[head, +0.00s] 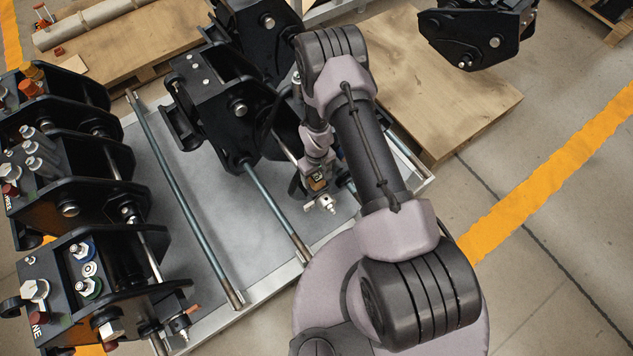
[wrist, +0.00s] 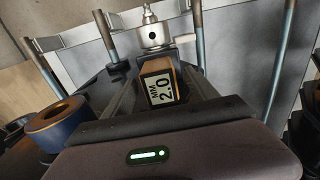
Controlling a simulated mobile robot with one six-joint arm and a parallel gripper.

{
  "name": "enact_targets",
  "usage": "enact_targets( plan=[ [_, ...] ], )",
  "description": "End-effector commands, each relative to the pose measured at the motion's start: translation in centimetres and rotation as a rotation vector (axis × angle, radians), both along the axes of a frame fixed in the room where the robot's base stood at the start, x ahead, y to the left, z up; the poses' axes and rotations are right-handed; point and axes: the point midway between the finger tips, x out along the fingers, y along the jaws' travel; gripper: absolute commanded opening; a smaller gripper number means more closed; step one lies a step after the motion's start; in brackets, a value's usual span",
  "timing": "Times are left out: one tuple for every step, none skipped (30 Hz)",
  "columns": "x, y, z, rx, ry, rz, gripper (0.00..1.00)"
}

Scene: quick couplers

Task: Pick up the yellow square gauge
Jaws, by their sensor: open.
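The gauge is a small square block with yellow-orange edges and a white face marked 2.0 MM. In the wrist view the yellow square gauge (wrist: 162,86) stands between the two dark fingers of my gripper (wrist: 158,68). The fingers are open, and I cannot tell whether either touches it. In the head view my gripper (head: 314,172) is low over the rack, at the gauge (head: 319,184), which is small and partly hidden by my arm.
A silver fitting (wrist: 153,36) stands just beyond the gauge. A blue and orange ring (wrist: 57,121) is close on the left in the wrist view. Black couplers (head: 215,100) and steel bars (head: 275,212) crowd the grey rack (head: 215,235). A wooden pallet (head: 440,85) lies behind.

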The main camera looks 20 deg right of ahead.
Motion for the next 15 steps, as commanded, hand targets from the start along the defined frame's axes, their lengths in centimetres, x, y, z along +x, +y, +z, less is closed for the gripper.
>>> enact_targets(
  plan=[
    [0.00,0.01,-1.19,0.000,0.000,0.000,0.67],
    [0.02,0.02,-1.38,0.000,0.000,0.000,0.67],
    [0.04,0.01,-1.38,0.000,-0.001,0.000,0.67],
    [0.05,0.02,-1.28,0.000,-0.001,0.000,0.67],
    [0.06,0.01,-1.19,0.000,-0.001,0.000,0.67],
    [0.05,0.02,-1.15,0.000,-0.001,0.000,0.67],
    [0.05,0.02,-1.14,0.000,-0.001,0.000,0.67],
    [0.05,0.02,-1.13,0.000,-0.001,0.000,0.63],
    [0.05,0.02,-1.12,0.000,-0.001,0.000,0.56],
    [0.05,0.02,-1.12,0.000,-0.001,0.000,0.50],
    [0.05,0.02,-1.11,0.000,-0.001,0.000,0.44],
    [0.05,0.02,-1.11,0.000,-0.001,0.000,0.36],
    [0.05,0.02,-1.11,0.000,-0.001,0.000,0.30],
    [0.05,0.02,-1.11,0.000,-0.001,0.000,0.24],
    [0.05,0.02,-1.11,0.000,-0.001,0.000,0.16]
  ],
)
